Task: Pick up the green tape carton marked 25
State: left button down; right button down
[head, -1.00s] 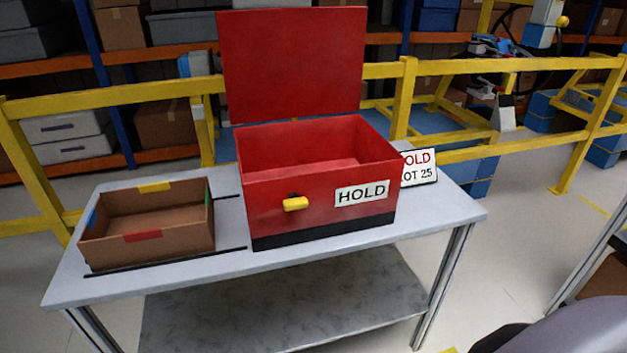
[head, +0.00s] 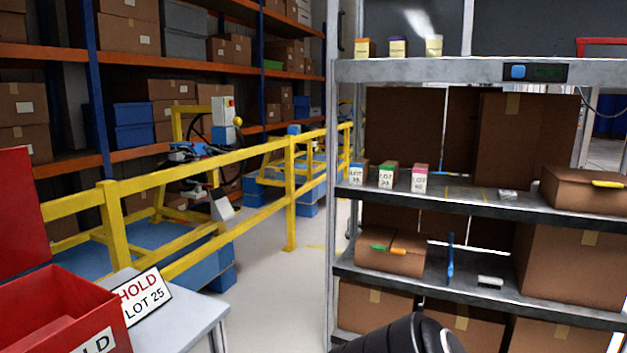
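A small white carton with a green top (head: 387,175) stands upright on the upper-middle shelf of the grey rack. Its label reads LOT with a number too small to read surely. It stands between a blue-topped carton (head: 357,173) on its left and a pink-topped carton (head: 420,179) on its right. Neither of my grippers shows. A dark rounded part at the bottom middle looks like part of my own arm.
Several small cartons stand on the top shelf. At the left are the red box (head: 60,315) and a HOLD LOT 25 sign (head: 142,296). Yellow railing (head: 230,160) runs behind.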

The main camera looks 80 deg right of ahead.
aim_at(389, 170)
jog(key=z, duration=3)
jog(key=i+l, duration=0.25)
jog(key=i, duration=0.2)
jog(key=i+l, duration=0.3)
jog(key=i, duration=0.2)
jog(key=i+l+z, duration=0.1)
jog(key=i+l, duration=0.15)
jog(key=i, duration=0.2)
jog(key=i+l, duration=0.2)
jog(key=i, duration=0.25)
